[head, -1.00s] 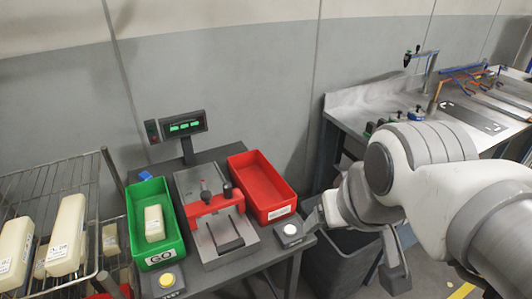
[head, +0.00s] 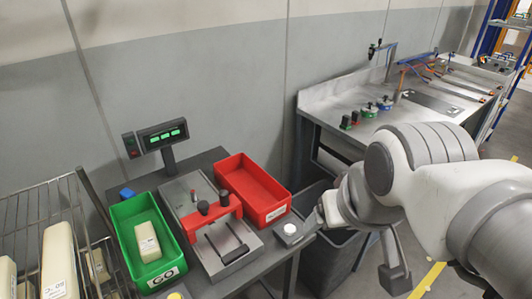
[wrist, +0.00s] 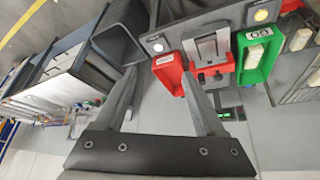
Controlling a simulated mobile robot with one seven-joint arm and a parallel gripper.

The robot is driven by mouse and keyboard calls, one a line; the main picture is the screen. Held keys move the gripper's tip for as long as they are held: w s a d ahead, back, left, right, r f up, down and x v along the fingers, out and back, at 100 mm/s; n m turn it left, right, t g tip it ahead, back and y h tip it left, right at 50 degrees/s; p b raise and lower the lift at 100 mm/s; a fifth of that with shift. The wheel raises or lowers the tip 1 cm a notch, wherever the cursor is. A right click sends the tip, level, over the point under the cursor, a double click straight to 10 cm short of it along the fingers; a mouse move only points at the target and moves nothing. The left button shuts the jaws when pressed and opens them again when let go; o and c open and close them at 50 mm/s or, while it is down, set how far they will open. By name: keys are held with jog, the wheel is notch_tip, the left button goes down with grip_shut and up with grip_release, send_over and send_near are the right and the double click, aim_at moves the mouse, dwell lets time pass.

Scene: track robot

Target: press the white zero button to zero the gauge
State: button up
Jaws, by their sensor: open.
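The white zero button (head: 290,230) sits on a dark box at the right front corner of the dark bench, beside the red tray. It also shows in the wrist view (wrist: 158,47), beyond my fingertips. The gauge's readout (head: 163,135) stands on a post at the back of the bench with green lit digits, too small to read. Below it is the grey fixture (head: 230,250) with a red crosspiece and black knobs. My gripper (wrist: 158,73) is open and empty, its two fingers spread apart. In the wrist view the button appears between the fingertips; I see no contact.
A red tray (head: 268,213) and a green tray (head: 118,218) holding a pale block flank the fixture. A yellow button (wrist: 261,15) is by the green tray. A grey bin (head: 330,258) stands right of the bench. A wire rack (head: 20,208) is at left.

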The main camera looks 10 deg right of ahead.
grip_shut()
dwell(1.5)
